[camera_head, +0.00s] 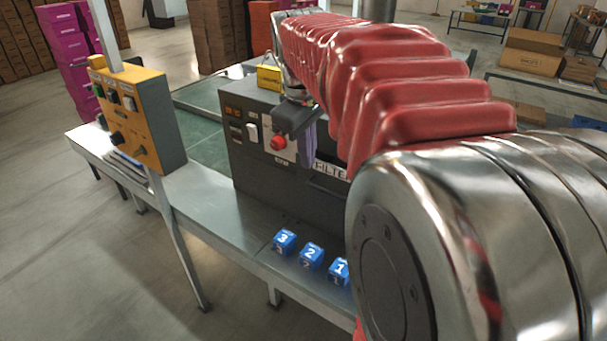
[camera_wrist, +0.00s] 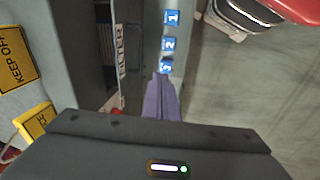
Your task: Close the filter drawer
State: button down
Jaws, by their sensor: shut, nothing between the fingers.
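The filter drawer (camera_head: 328,185) is in the front of the dark machine (camera_head: 255,165), under a white label that reads "FILTE", and my arm hides its right part. In the wrist view the drawer (camera_wrist: 135,50) shows beside the full "FILTER" label (camera_wrist: 122,52). I cannot tell exactly how far it stands out. My gripper (camera_head: 308,158) is in front of the machine, left of the label and near the red button. Its purple fingers (camera_wrist: 162,88) are together and empty in the wrist view, pointing along the machine front. I cannot tell whether they touch the drawer.
Blue numbered cubes 3 (camera_head: 284,242), 2 (camera_head: 311,256) and 1 (camera_head: 339,271) stand on the bench (camera_head: 225,215) before the machine. A red button (camera_head: 278,143) is on the machine front. A yellow control box (camera_head: 140,120) stands left. Bench space left of the cubes is clear.

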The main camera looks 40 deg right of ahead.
jog(key=s+a+f+m+t, duration=0.1)
jog(key=s+a+f, duration=0.2)
jog(key=a, duration=0.4)
jog(key=s+a+f+m+t+y, duration=0.1)
jog(key=s+a+f, duration=0.2)
jog(key=s+a, duration=0.2)
jog(key=s+a+f+m+t+y, duration=0.1)
jog(key=s+a+f+t, duration=0.1)
jog(key=a, duration=0.7)
jog(key=s+f, duration=0.1)
jog(key=s, duration=0.1)
jog(key=shift+s+f, duration=0.25)
jog(key=shift+s, duration=0.05)
